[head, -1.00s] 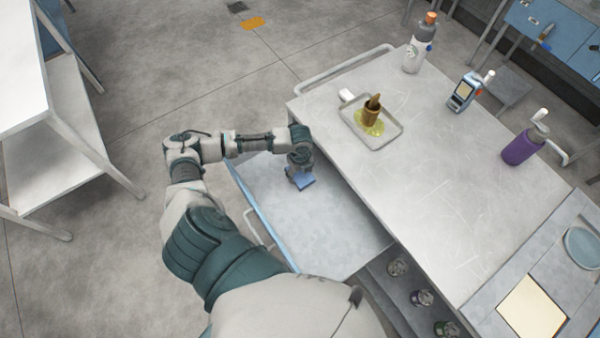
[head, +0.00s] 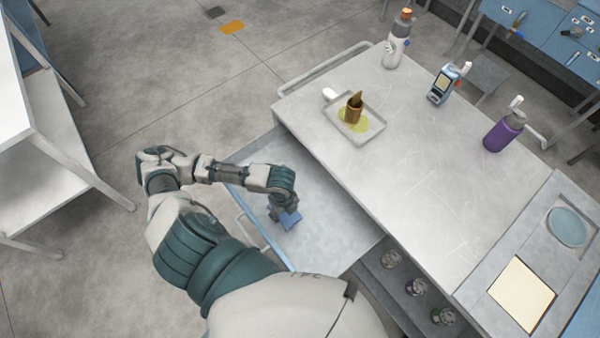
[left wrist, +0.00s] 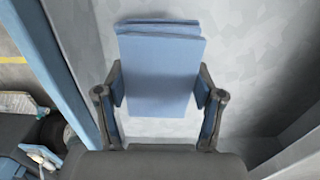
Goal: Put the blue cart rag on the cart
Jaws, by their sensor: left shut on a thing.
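The blue cart rag (head: 291,220) is a folded blue cloth. It also shows in the left wrist view (left wrist: 160,75), flat between the two fingers. My left gripper (head: 283,212) is shut on it, pointing down over the open drawer (head: 335,218) of the cart. In the left wrist view the fingers (left wrist: 160,98) grip the rag's sides, with the pale drawer floor behind. I cannot tell whether the rag touches that floor. The cart top (head: 410,165) is a grey worn surface, right of the gripper. My right gripper is not in view.
On the cart top stand a tray (head: 372,138) with a brown cup and yellow-green spill, a grey bottle (head: 396,48), a handheld device (head: 440,86) and a purple bottle (head: 502,133). The cart top's middle is clear. Several cans (head: 415,287) sit below the cart top.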

